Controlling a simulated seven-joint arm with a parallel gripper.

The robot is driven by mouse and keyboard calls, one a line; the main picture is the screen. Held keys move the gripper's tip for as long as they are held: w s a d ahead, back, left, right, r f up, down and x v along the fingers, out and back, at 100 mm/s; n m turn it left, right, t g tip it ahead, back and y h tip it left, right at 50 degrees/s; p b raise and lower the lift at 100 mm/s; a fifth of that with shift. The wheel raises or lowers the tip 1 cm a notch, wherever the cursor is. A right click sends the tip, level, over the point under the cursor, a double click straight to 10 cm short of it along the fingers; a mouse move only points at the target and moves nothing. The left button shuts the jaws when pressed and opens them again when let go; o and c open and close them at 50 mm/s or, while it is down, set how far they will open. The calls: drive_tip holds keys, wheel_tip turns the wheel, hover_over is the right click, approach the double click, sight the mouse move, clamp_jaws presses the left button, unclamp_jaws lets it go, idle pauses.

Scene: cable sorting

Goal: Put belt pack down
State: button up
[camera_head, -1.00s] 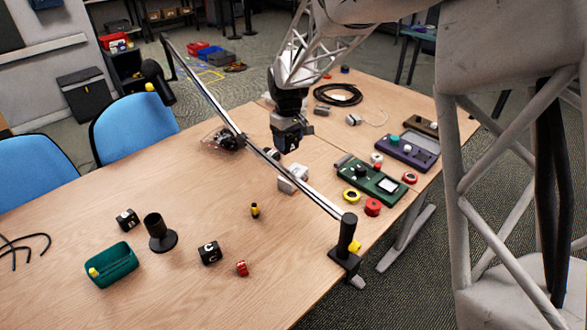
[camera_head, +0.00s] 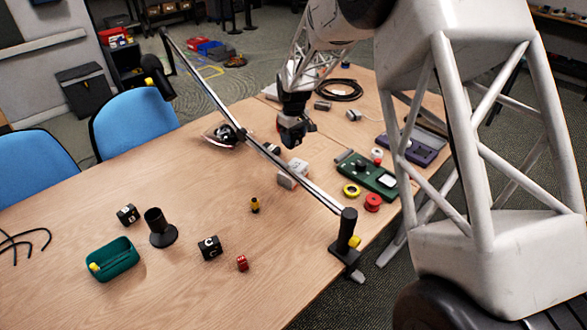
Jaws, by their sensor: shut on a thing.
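My gripper (camera_head: 292,122) is above the back middle of the table, pointing down. It is shut on a dark, box-like belt pack (camera_head: 296,135), which appears raised off the tabletop. The fingers and the pack merge in dark tones, so the exact grip is hard to see. Two similar black boxes with white letters stand on the table: one marked C (camera_head: 210,248) at the front middle, and one (camera_head: 128,215) farther left beside a black cup-like stand (camera_head: 160,228).
A long desk-lamp arm (camera_head: 225,118) slants across the table from its black base (camera_head: 347,240). White blocks (camera_head: 293,172), a green device (camera_head: 368,175), red and yellow rolls and a green tray (camera_head: 113,259) lie around. The wooden table's (camera_head: 190,300) front is clear.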

idle(0.3)
approach(302, 167)
drive_tip(key=shift+s+a+f, duration=0.15)
drive_tip(key=shift+a+f, duration=0.3)
drive_tip(key=shift+a, duration=0.35)
drive_tip(key=shift+s+a+f, duration=0.1)
drive_tip(key=shift+a+f, duration=0.35)
drive_tip(key=shift+a, duration=0.35)
drive_tip(key=shift+f, duration=1.85)
drive_tip(key=shift+f, duration=0.1)
drive_tip(key=o, duration=1)
